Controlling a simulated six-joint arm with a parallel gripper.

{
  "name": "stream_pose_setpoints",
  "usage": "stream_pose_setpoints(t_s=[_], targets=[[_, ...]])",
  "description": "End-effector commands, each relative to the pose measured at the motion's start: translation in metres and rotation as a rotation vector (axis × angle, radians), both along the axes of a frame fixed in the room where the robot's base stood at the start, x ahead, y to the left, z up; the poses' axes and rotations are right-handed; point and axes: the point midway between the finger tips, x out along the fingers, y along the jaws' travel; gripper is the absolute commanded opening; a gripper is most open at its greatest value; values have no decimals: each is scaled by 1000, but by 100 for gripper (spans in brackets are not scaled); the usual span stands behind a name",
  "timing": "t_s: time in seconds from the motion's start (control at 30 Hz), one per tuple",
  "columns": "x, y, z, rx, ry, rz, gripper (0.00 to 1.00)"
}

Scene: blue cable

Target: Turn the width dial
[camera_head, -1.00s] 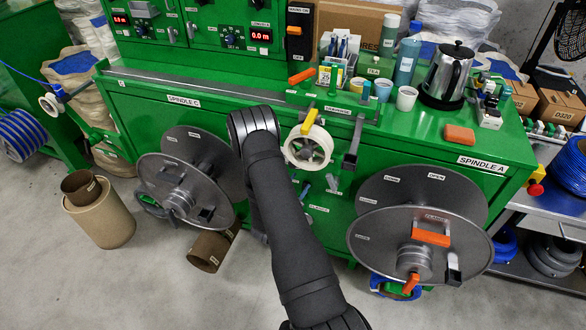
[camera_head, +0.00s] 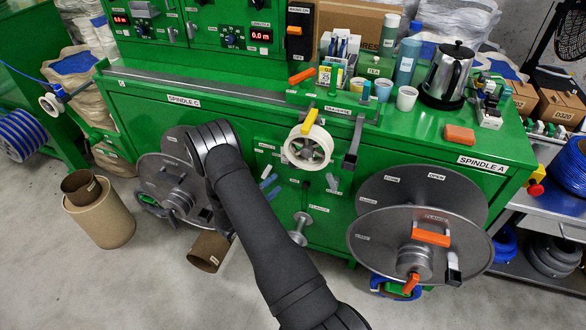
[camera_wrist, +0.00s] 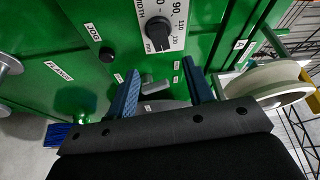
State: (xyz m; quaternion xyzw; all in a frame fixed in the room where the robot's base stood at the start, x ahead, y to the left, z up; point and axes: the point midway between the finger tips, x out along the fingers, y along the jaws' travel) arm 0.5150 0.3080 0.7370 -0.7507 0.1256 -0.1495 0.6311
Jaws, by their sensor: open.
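In the wrist view the width dial (camera_wrist: 157,33) is a black knob on a white scale plate with printed numbers, set on the green cabinet front. My gripper (camera_wrist: 158,78) is open, its two blue fingers spread apart with nothing held between them. The dial sits beyond the fingertips, roughly in line with the gap, and appears apart from them.
A white roll (camera_head: 308,147) hangs on the cabinet, close to the right of my gripper in the wrist view. A small black knob (camera_wrist: 107,55) is left of the dial. The spindle C reel (camera_head: 165,185) and spindle A reel (camera_head: 385,245) stick out on either side.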

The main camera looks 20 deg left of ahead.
Motion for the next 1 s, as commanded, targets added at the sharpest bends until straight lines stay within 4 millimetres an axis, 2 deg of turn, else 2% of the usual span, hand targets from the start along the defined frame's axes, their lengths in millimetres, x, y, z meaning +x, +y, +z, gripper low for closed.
stream_pose_setpoints(t_s=[0.03,0.3,0.5,0.7,0.93,0.97,1.0], targets=[[11,-6,1,2,-2,-5,47],[64,-27,5,1,-1,-3,47],[90,-37,7,0,0,-2,47],[100,-41,7,-1,1,1,47],[100,-41,7,-2,0,1,47],[100,-41,7,-2,0,1,45],[100,-41,7,-2,1,1,37]])
